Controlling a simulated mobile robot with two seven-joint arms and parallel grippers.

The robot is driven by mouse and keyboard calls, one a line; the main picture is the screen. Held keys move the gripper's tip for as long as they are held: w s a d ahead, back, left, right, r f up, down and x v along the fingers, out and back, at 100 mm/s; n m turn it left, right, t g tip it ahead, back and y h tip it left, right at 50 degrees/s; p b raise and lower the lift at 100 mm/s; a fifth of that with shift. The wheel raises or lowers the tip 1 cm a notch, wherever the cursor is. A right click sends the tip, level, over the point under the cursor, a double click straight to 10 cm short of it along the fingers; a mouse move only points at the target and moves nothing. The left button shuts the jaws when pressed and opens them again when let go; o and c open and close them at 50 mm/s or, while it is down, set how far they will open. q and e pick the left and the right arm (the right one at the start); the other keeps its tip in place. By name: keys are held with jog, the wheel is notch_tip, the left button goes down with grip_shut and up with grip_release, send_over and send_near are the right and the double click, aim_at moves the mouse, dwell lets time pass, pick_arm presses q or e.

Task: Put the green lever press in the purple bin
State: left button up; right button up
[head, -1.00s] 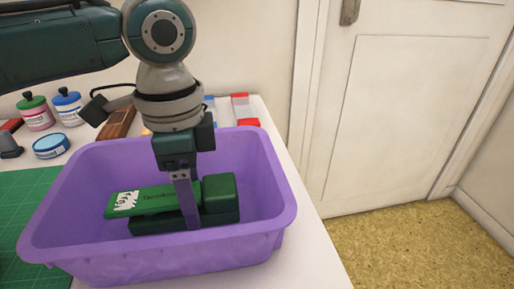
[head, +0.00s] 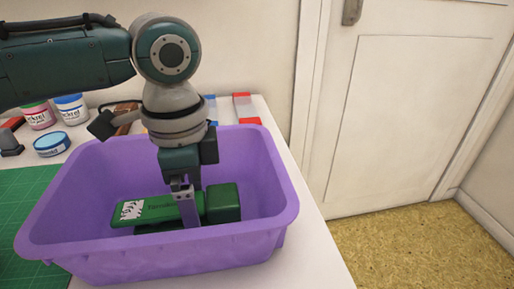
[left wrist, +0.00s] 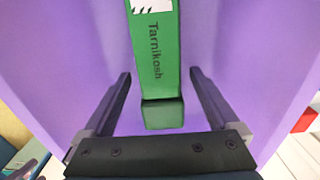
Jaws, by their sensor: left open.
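The green lever press (head: 222,203) lies inside the purple bin (head: 160,255), its lower part hidden by the bin's front wall. It has a printed label and a white patch at its left end. My left gripper (head: 188,218) reaches down into the bin over the press. In the left wrist view the press (left wrist: 158,60) lies between the two spread fingers of my left gripper (left wrist: 160,76), with a gap on each side. The purple bin wall (left wrist: 85,30) surrounds them. My right gripper is not in view.
Ink jars (head: 71,108) and a blue round tin (head: 52,144) stand left behind the bin. A green cutting mat (head: 25,195) lies at left. A red-ended item (head: 247,110) lies behind the bin. The table's right edge is close to the bin.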

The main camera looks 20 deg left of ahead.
pick_arm(q)
notch_tip(320, 180, up, 12)
jog(key=p, duration=0.3)
jog(key=shift+r+p, duration=0.2)
jog(key=shift+p, duration=0.1)
jog(key=s+d+r+n+t+h+p, duration=0.25)
jog(key=s+d+r+p, duration=0.25)
jog(key=s+d+p, duration=0.55)
jog(key=s+a+r+n+t+y+p, duration=0.1)
jog(key=s+a+r+n+y+p, duration=0.1)
jog(key=s+a+r+n+p, duration=0.75)
notch_tip(320, 180, up, 36)
jog(key=w+m+p, duration=0.2)
jog(key=p, duration=3.6)
jog(key=shift+w+f, duration=0.2)
jog(key=shift+w, duration=0.1)
